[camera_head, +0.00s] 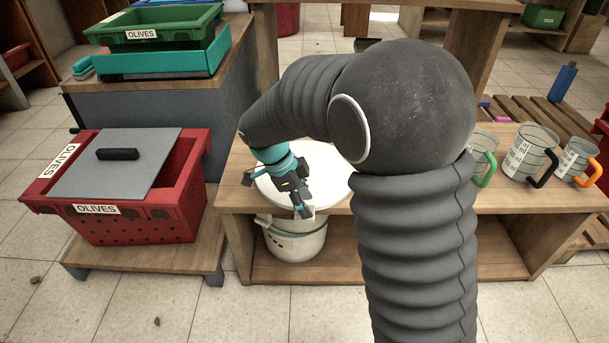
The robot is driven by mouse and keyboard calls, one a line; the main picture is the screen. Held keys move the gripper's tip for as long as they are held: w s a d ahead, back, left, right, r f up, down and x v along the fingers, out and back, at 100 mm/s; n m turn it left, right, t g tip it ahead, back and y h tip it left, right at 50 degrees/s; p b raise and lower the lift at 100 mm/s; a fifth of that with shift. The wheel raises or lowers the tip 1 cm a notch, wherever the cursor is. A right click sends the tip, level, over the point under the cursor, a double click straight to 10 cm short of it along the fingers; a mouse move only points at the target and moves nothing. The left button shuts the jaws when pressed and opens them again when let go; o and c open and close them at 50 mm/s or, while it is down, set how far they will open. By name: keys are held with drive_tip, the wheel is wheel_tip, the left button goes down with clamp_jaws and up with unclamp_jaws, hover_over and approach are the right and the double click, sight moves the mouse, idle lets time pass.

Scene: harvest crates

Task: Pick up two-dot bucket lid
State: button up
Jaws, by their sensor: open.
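A white round lid (327,172) lies level at bench-top height, partly hidden behind my gripper and arm. No dots can be made out on it. A white bucket (296,242) shows directly below it, at the front of the bench; I cannot tell whether the lid sits on this bucket. My gripper (278,194) points down over the left part of the lid, with its dark fingers spread. It is open and holds nothing. I cannot tell whether the fingers touch the lid.
A wooden bench (236,192) surrounds the lid. Measuring jugs (528,152) stand on its right part. At left, a red olive crate (135,228) with a grey lid (118,172) stands on a low platform. A green crate (155,30) sits behind it.

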drive_tip(key=shift+f, duration=0.2)
clamp_jaws()
drive_tip(key=shift+r, duration=0.1)
